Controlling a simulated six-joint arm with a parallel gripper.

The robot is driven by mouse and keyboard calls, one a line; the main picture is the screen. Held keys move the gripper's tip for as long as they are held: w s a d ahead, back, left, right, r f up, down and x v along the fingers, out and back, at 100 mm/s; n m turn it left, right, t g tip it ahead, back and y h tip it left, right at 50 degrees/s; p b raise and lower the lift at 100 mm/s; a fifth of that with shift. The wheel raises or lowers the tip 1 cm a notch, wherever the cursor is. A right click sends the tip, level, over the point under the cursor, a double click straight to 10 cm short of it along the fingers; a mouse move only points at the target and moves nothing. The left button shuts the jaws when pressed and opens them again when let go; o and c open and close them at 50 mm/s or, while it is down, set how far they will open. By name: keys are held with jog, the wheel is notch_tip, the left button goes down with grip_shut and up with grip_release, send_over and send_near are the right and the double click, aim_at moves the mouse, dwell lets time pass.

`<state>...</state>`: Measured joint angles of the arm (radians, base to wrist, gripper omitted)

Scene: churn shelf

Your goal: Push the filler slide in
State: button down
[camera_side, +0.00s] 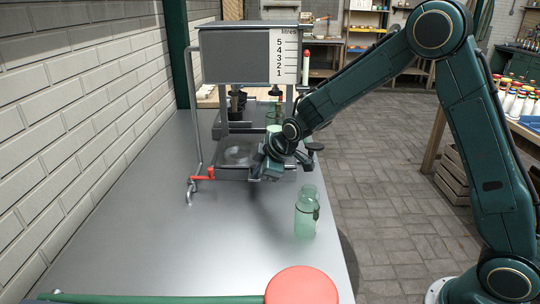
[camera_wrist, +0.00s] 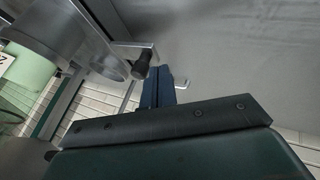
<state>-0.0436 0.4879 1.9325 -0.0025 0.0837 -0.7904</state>
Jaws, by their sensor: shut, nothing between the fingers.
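The filler is a grey tank (camera_side: 236,57) with a litre scale on a metal frame over the steel bench. I cannot clearly pick out its slide; a dark knob (camera_side: 314,147) sticks out to the right behind my wrist. In the wrist view a dark round knob (camera_wrist: 142,66) sits on a metal bracket, just left of my fingertips. I cannot tell whether they touch. My gripper (camera_side: 268,174) is low at the front right of the filler frame. Its blue fingers (camera_wrist: 158,84) are shut with nothing between them. My wrist hides part of the filler's right side.
A clear green bottle (camera_side: 306,214) stands upright on the bench (camera_side: 170,255), in front of my gripper. A red-handled tap (camera_side: 202,178) is at the frame's front left. A brick wall (camera_side: 75,100) bounds the left.

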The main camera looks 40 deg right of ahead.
jog(key=shift+w+d, duration=0.3)
jog(key=shift+w, duration=0.05)
jog(key=shift+w, duration=0.1)
jog(key=shift+w+d, duration=0.85)
jog(key=shift+d, duration=0.2)
jog(key=s+a+r, duration=0.2)
jog(key=s+r, duration=0.6)
jog(key=s, duration=0.1)
jog(key=shift+s+a, duration=0.2)
jog(key=shift+a, duration=0.15)
jog(key=shift+s+r, duration=0.1)
jog(key=shift+r, duration=0.1)
